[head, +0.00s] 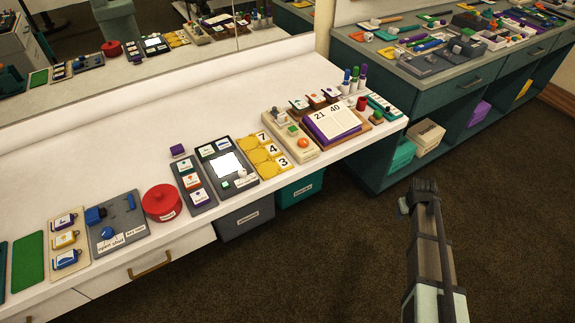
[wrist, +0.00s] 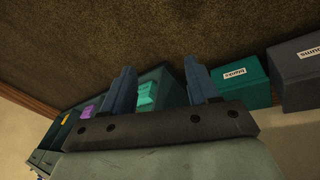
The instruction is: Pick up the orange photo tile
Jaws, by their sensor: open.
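A small white tile with an orange picture (head: 192,181) appears to be the orange photo tile. It lies in the middle of a dark grey rack (head: 205,203) on the white counter, between a teal-marked tile (head: 186,166) and a purple-marked tile (head: 200,196). Its picture is too small to read. My gripper (head: 422,187) is over the brown floor at the right, well away from the counter items and the tile. In the wrist view my gripper (wrist: 158,72) is open and empty, its two blue-grey fingers apart; the tile does not show there.
A red lidded pot (head: 162,201) stands left of the rack, and a grey panel with a bright screen (head: 227,164) right of it. A calendar (head: 333,122) is farther right. A teal cabinet (head: 440,100) stands beyond a gap.

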